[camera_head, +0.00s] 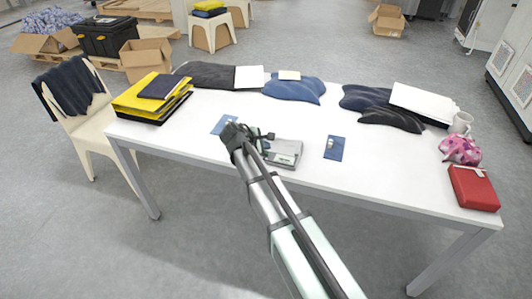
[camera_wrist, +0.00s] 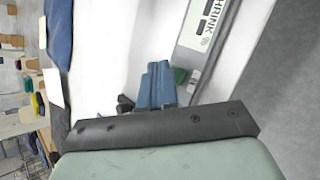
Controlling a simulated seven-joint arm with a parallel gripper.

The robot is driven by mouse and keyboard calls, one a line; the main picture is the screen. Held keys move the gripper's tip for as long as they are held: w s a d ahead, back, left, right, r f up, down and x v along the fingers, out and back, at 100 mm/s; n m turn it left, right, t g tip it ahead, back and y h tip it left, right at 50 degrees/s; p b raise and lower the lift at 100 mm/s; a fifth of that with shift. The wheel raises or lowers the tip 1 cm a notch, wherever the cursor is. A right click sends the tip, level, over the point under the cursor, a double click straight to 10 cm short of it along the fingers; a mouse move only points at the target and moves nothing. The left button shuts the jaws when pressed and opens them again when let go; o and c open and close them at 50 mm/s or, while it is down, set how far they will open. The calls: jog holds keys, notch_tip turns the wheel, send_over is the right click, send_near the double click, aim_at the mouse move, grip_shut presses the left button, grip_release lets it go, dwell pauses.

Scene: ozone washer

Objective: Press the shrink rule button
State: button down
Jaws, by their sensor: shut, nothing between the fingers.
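A pale grey device (camera_head: 286,153) lies near the front middle of the white table, partly hidden behind my arm. In the wrist view, its panel (camera_wrist: 190,35) shows the printed words "SHRINK %" beside dark marks. A small green button (camera_wrist: 181,75) sits at the panel's edge, close to my fingertips. My gripper (camera_head: 268,136) is over the device's left part in the head view. In the wrist view, my gripper's blue fingers (camera_wrist: 158,66) are shut together and empty, just left of the green button. I cannot tell whether they touch the device.
Blue cards (camera_head: 335,148) lie on the table (camera_head: 390,165) on both sides of the device. Folded dark clothes (camera_head: 292,89) and papers line the back. Yellow folders (camera_head: 150,97) are at the left; a red case (camera_head: 473,187) and a mug (camera_head: 461,123) are at the right.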

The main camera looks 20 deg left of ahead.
jog(key=shift+f, duration=0.8)
dwell(0.9)
jog(key=shift+r, duration=0.85)
jog(key=shift+r, duration=0.15)
jog(key=shift+r, duration=2.4)
